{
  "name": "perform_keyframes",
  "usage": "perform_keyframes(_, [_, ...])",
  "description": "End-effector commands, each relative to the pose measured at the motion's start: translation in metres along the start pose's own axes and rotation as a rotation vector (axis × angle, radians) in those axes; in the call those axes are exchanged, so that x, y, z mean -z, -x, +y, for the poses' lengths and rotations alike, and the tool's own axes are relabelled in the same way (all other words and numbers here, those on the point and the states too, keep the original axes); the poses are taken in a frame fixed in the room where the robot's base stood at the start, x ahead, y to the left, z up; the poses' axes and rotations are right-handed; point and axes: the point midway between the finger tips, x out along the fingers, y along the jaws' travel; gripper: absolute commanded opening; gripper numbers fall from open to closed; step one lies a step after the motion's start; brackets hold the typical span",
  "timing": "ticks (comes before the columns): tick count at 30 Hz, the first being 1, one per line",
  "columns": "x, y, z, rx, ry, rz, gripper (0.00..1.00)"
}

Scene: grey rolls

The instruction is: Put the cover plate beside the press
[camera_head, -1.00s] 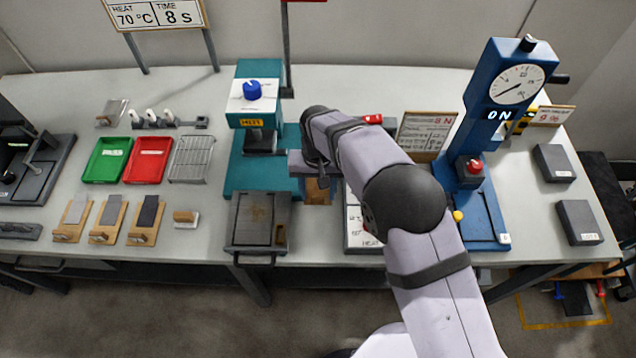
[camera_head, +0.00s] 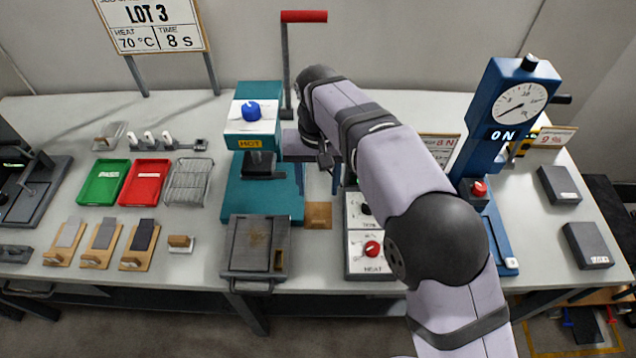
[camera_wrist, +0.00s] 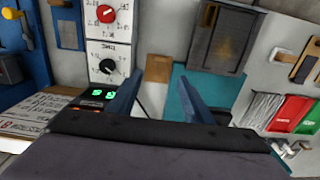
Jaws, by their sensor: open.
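The press (camera_head: 262,190) is teal, with a blue knob and a HOT label on its head, and stands left of the middle of the bench. A dark grey metal plate (camera_head: 245,262) with a brown stain lies flat at its front; it is the likeliest cover plate, but I cannot be sure. In the wrist view this plate (camera_wrist: 215,45) is upper right. My gripper (camera_head: 319,178) is raised right of the press, its fingers partly hidden by my arm. In the wrist view my gripper (camera_wrist: 160,96) is open, with two blue fingers apart and nothing seen between them.
A small brown square (camera_head: 318,215) lies on the bench right of the press. A white control box (camera_head: 370,262) with knobs is further right, then a blue gauge stand (camera_head: 490,190). Green (camera_head: 104,183) and red (camera_head: 146,182) trays and a wire rack (camera_head: 188,182) are left.

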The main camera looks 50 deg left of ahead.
Motion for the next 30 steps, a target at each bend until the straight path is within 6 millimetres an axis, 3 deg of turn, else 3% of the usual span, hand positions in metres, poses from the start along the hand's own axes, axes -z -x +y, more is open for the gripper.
perform_keyframes(9, [0.0,0.004,0.003,0.0,-0.004,0.001,0.46])
perform_keyframes(11, [0.001,0.004,0.01,0.0,-0.013,0.001,0.46])
perform_keyframes(14, [0.001,0.006,0.036,0.0,-0.047,0.0,0.46])
perform_keyframes(17, [-0.003,0.009,0.081,0.0,-0.102,0.001,0.46])
perform_keyframes(22, [-0.035,0.012,0.185,0.0,-0.24,0.001,0.46])
perform_keyframes(27, [-0.103,0.008,0.279,-0.001,-0.396,0.004,0.46])
perform_keyframes(30, [-0.155,0.002,0.319,-0.001,-0.486,0.004,0.46])
